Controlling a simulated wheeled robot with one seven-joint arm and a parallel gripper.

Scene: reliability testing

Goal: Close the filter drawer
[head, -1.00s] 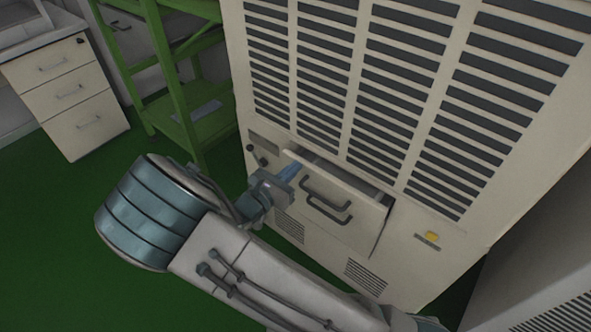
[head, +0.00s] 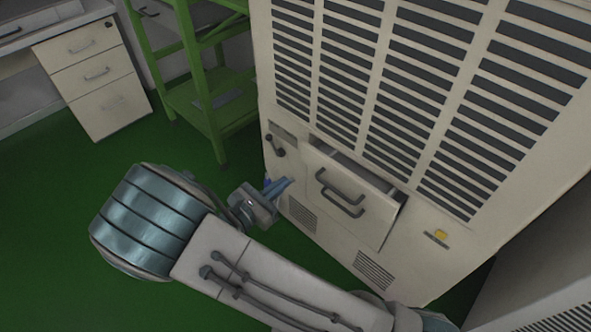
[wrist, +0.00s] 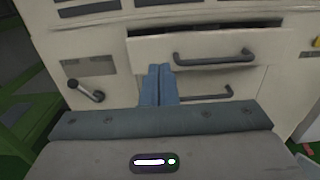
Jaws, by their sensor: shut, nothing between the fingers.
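My gripper (head: 288,183) has blue fingers, shut and empty, to the left of the drawer in the head view. In the wrist view the fingers (wrist: 158,70) overlap the drawer's left part; whether they touch it I cannot tell.
The cabinet (head: 455,245) has dark louvres above the drawer and small vents below. A dark lever handle (head: 275,146) is left of the drawer. A green shelf frame (head: 215,120) and a white drawer unit (head: 98,82) stand at the left. Green floor there is clear.

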